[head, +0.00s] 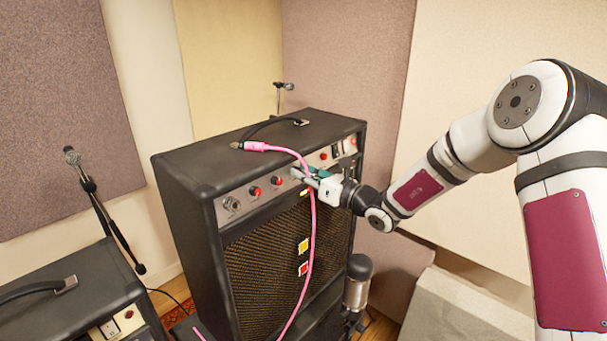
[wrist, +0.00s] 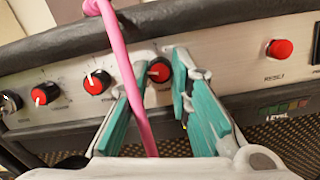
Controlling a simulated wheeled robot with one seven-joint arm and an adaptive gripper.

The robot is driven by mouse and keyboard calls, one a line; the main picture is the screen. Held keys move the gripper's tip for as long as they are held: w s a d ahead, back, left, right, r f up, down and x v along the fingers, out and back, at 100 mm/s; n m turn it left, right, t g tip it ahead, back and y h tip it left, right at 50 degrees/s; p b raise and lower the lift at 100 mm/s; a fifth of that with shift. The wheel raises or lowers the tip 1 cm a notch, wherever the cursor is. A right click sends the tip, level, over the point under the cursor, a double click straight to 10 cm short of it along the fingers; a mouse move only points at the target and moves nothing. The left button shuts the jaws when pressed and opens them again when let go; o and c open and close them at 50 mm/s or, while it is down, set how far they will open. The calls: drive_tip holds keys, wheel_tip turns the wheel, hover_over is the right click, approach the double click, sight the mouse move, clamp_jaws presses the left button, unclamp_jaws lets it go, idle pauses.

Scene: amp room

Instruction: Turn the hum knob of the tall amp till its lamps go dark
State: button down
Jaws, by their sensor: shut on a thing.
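The tall amp (head: 181,195) stands in the middle of the head view, with a silver control panel along its upper front. My gripper (head: 301,173) reaches this panel from the right. In the wrist view, its green-padded fingers (wrist: 160,78) are on either side of a red-capped knob (wrist: 159,70) and shut on it. The label by this knob is too hidden to read. A small row of lamps (wrist: 287,107) marked LEVEL sits lower right, with dull green and reddish segments; I cannot tell if any is lit.
A pink cable (head: 312,223) hangs from the amp's top across the front, close by my fingers (wrist: 128,75). More red-capped knobs (wrist: 97,82) lie left; a red RESET button (wrist: 280,48) lies right. A microphone (head: 358,282) stands low in front; a smaller amp (head: 60,309) is at left.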

drive_tip(key=c, duration=1.7)
unclamp_jaws()
drive_tip(key=shift+s+d, duration=0.1)
drive_tip(key=v, duration=1.1)
drive_tip(key=shift+s+d, duration=0.25)
drive_tip(key=shift+d, duration=0.05)
